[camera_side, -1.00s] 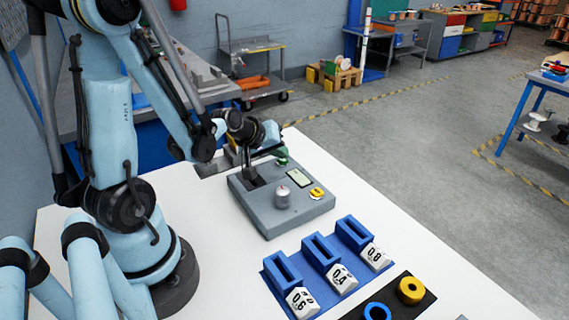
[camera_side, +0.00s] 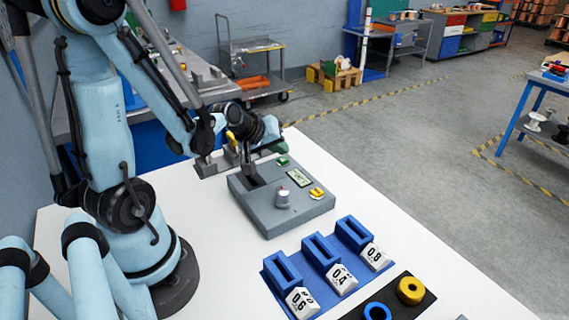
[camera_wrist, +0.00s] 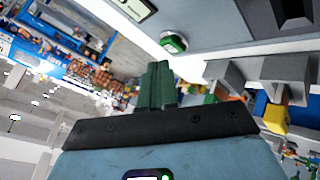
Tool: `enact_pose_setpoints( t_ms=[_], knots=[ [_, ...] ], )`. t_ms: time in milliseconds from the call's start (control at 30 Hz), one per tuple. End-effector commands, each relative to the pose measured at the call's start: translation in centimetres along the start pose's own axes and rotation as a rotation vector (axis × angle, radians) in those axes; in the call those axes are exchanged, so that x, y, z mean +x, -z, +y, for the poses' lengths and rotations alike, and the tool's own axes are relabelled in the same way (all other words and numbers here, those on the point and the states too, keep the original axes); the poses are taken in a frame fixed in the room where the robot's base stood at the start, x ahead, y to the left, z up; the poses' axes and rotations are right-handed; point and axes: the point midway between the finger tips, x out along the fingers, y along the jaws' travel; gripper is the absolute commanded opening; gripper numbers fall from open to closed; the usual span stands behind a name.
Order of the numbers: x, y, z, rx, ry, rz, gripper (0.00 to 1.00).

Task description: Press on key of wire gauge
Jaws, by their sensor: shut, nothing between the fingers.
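The wire gauge (camera_side: 270,215) is a grey box on the white table, with a small display (camera_side: 299,178) that shows dark marks, a silver knob (camera_side: 282,197), a yellow part (camera_side: 316,193) and a green key (camera_side: 283,161) at its back edge. The green key also shows in the wrist view (camera_wrist: 173,42), along with a corner of the display (camera_wrist: 135,7). My gripper (camera_wrist: 158,66) has green fingers, shut together and empty, apart from the key in that picture.
Blue holders (camera_side: 322,252) labelled 0.6, 0.4 and 0.8 stand in front of the gauge. A black mat (camera_side: 390,309) with a yellow ring (camera_side: 410,290) and a blue ring (camera_side: 377,312) lies at the front. The table (camera_side: 205,240) is clear left of the gauge.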

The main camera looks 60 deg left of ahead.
Motion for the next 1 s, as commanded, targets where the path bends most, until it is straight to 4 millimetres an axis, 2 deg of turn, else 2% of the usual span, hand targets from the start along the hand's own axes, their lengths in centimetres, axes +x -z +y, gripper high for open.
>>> enact_pose_setpoints(
  t_ms=[367,1000],
  knots=[
    [-0.2,0.1,0.1,0.000,0.000,0.001,0.00],
    [-3.5,2.6,2.6,0.000,0.000,0.000,0.00]
  ],
)
